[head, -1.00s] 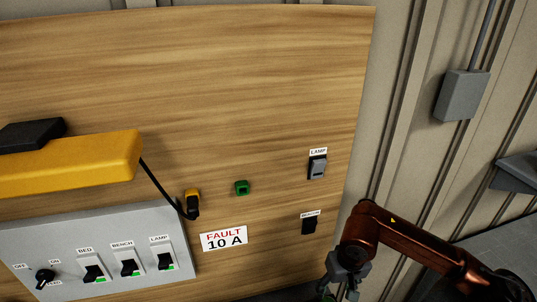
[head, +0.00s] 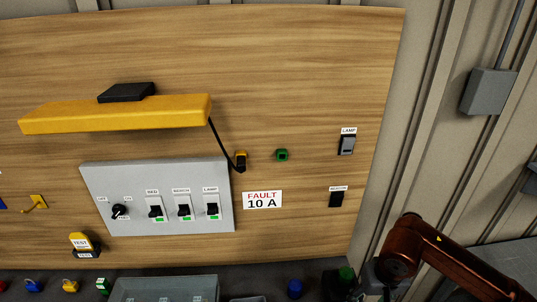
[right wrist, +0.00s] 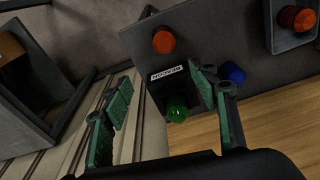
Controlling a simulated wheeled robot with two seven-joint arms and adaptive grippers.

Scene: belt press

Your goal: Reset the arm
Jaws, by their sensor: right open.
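My right arm (head: 430,252) comes in from the lower right of the head view, in front of the board's right edge. In the head view its gripper is only partly visible at the bottom edge. In the right wrist view my right gripper (right wrist: 160,112) is open, its two green-padded fingers apart with nothing held. A dark box with a green button (right wrist: 177,110) shows beyond the fingers, close to the right one; I cannot tell whether they touch. My left gripper is not in view.
A grey tray (head: 165,289) and several coloured items line the bottom.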

